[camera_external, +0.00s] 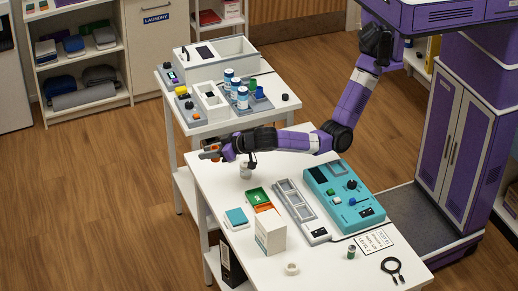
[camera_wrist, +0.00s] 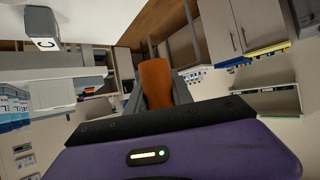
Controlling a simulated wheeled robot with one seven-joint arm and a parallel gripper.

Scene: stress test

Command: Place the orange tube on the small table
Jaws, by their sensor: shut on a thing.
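The orange tube (camera_wrist: 157,84) stands between the two grey fingers of my gripper (camera_external: 209,152), which is shut on it. In the external view only a small orange patch (camera_external: 215,147) shows at the fingers; the rest is hidden. My gripper is held above the far left edge of the front white table (camera_external: 215,185), close to the near edge of the back white table (camera_external: 197,130). I cannot tell which of the two is the small table.
The back table bears a white bin (camera_external: 215,62), blue-and-white bottles (camera_external: 242,97) and grey trays.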

